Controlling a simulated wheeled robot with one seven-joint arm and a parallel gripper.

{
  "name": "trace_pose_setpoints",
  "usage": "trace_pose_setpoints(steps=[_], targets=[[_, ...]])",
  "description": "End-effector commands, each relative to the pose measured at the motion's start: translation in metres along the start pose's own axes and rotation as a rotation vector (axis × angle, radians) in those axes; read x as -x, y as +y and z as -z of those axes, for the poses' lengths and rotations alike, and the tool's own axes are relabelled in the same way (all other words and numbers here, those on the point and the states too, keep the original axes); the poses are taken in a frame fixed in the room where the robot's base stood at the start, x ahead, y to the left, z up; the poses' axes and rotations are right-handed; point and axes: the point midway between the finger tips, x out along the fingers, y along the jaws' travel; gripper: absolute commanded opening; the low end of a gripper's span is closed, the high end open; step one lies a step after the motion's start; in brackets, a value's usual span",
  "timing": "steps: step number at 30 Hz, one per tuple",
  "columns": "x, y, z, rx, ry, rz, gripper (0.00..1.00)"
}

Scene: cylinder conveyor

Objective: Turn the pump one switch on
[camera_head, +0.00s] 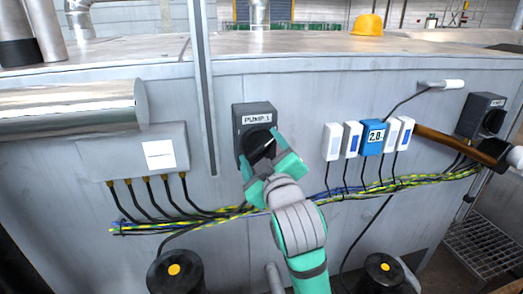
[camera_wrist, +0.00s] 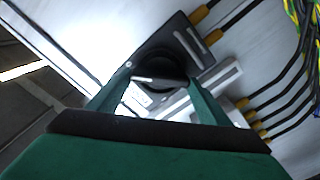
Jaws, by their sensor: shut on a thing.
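The pump one switch (camera_head: 254,116) is a dark grey box with a white label reading PUMP 1, mounted on the grey metal wall in the middle of the head view. Its black rotary knob has a light pointer line, which is tilted in the head view. My gripper (camera_head: 262,155) is at the knob with its green fingers on either side, shut on it. In the wrist view, the knob (camera_wrist: 160,75) sits between the two fingertips, and the switch box (camera_wrist: 185,40) shows behind it. The fingers partly hide the lower part of the box.
A grey junction box (camera_head: 135,152) with several cables is at left. White and blue modules (camera_head: 372,137) hang at right, above a bundle of striped cables (camera_head: 400,187). Another dark switch box (camera_head: 482,115) is at far right. Black round-topped parts (camera_head: 174,272) stand below.

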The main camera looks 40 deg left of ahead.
Motion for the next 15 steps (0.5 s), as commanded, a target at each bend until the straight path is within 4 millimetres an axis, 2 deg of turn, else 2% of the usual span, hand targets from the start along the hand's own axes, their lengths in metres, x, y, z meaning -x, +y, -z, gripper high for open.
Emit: trace_pose_setpoints(steps=[6, 15], targets=[[0.0006, 0.0, -0.0015, 0.127, -0.004, 0.0, 0.49], [0.0004, -0.0009, -0.0016, 0.21, -0.004, 0.001, 0.49]])
